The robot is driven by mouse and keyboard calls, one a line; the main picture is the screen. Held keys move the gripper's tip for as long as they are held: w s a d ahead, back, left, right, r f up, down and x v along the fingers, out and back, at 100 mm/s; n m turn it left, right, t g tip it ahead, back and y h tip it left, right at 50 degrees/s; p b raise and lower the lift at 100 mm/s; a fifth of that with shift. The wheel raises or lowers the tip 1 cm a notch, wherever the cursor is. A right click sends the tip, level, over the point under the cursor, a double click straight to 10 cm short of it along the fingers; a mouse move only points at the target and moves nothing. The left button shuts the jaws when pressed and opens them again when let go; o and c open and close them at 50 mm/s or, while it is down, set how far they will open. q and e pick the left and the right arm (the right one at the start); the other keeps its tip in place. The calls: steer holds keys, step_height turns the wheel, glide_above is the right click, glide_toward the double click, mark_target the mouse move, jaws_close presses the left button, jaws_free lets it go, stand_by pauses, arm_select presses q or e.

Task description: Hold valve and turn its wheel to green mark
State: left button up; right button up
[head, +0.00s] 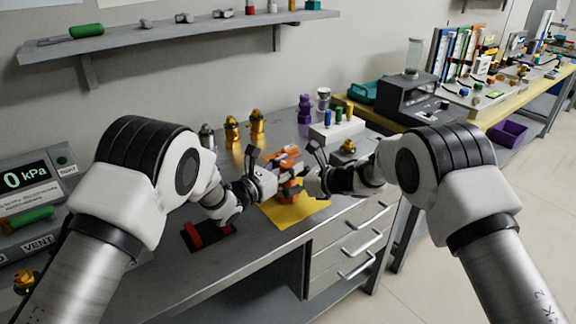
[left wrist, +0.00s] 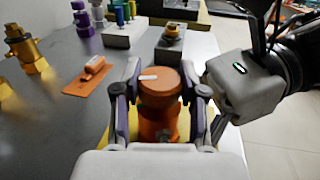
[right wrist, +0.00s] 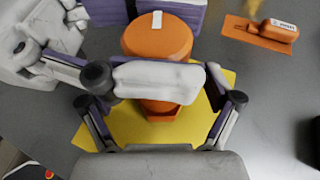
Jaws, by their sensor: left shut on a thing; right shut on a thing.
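The orange valve stands upright over a yellow mat (head: 310,207) on the bench. In the left wrist view its round wheel (left wrist: 160,88) has a white mark on top, pointing left. My left gripper (head: 274,182) has its fingers on both sides of the wheel and is shut on it. My right gripper (head: 310,181) is lower and shut on the valve body (right wrist: 163,108). The wheel also shows in the right wrist view (right wrist: 157,38), with its white mark at the far edge. Pale finger parts cover some of the valve there. I cannot see a green mark on the valve.
An orange plate with a handle (left wrist: 86,80) lies behind the valve. Brass fittings (head: 232,128), purple parts (head: 304,112) and a white block rack (head: 337,130) stand farther back. A red and black piece (head: 205,236) lies left on the bench. Drawers (head: 350,240) are below.

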steer(key=shift+s+a, duration=0.1)
arm_select(q)
steer(key=o, duration=1.2)
steer(key=shift+c, duration=0.2)
steer(key=shift+a, duration=0.1)
steer(key=v, duration=1.1)
steer(key=shift+s+a, duration=0.3)
arm_select(e)
steer(key=o, duration=1.5)
steer(key=shift+o, duration=0.2)
